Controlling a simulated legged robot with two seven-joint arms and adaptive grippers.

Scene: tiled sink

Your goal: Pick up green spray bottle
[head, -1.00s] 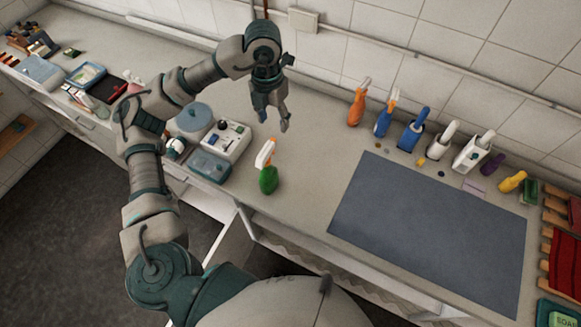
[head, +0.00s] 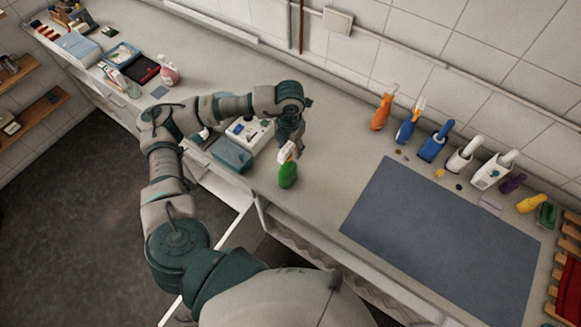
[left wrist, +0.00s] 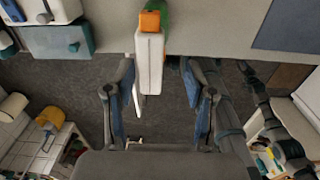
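The green spray bottle (head: 288,176) stands upright near the front edge of the counter, with a white and orange spray head. My left gripper (head: 288,146) is right at the spray head in the head view and partly overlaps it. In the left wrist view, the gripper (left wrist: 159,72) is open, its two blue-padded fingers apart. The white spray head (left wrist: 149,62) with its orange end reaches between the fingertips, closer to the left finger. Clear space shows beside the right finger, and I cannot tell whether the left finger touches it. My right gripper is not in view.
A white box (head: 248,133) and a teal-lidded container (head: 232,154) stand left of the bottle. A dark grey mat (head: 440,223) lies to the right. Several bottles, including an orange one (head: 381,113), line the wall. Counter between bottle and mat is clear.

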